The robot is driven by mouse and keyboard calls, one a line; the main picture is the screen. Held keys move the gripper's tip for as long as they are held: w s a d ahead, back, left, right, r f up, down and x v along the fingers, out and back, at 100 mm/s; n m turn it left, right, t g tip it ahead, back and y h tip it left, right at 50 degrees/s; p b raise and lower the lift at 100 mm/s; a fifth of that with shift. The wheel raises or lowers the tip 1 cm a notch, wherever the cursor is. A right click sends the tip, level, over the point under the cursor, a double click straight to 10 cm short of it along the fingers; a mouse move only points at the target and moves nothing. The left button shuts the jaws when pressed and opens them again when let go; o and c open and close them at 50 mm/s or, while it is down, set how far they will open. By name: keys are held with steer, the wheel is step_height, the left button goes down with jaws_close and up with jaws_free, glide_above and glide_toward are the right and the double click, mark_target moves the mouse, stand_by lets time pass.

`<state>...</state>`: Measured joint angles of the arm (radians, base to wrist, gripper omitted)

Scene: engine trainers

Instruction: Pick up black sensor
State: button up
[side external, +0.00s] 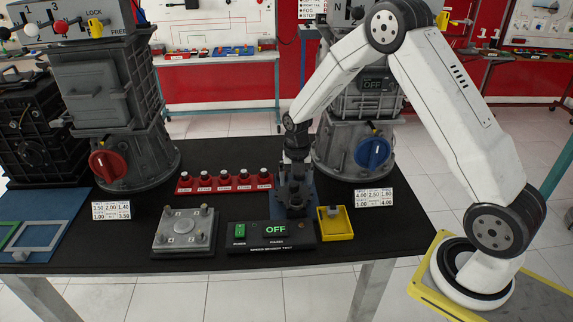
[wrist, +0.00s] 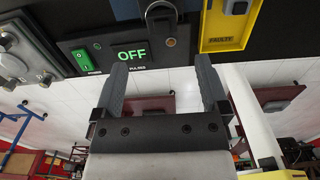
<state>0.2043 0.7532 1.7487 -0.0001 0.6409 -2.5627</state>
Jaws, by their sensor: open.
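My gripper (wrist: 162,66) is open in the wrist view, with its two dark fingers spread and nothing held between them. In the side external view my gripper hangs low over the middle of the black bench, by a blue stand (side external: 310,190), and its fingers blend with dark parts there. A dark grey rounded part (wrist: 161,14) shows beyond the fingertips in the wrist view, at the top edge. It may be the black sensor, but I cannot tell for sure. The test box (side external: 275,234) with a green "OFF" display stands just in front of the stand.
A red rack (side external: 225,183) with several black-topped pieces lies left of my gripper. A yellow "FAULTY" tray (side external: 335,224) is right of the test box. A grey plate (side external: 185,231) lies left of it. Two tall grey machines (side external: 97,90) (side external: 340,140) stand behind.

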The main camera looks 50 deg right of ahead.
mark_target(297, 196)
steer(key=shift+f, duration=1)
steer(key=shift+d+f, duration=0.15)
steer(key=shift+f, duration=1.15)
steer(key=shift+d+f, duration=0.1)
steer(key=shift+f, duration=1.2)
jaws_close()
steer(key=shift+r, duration=0.1)
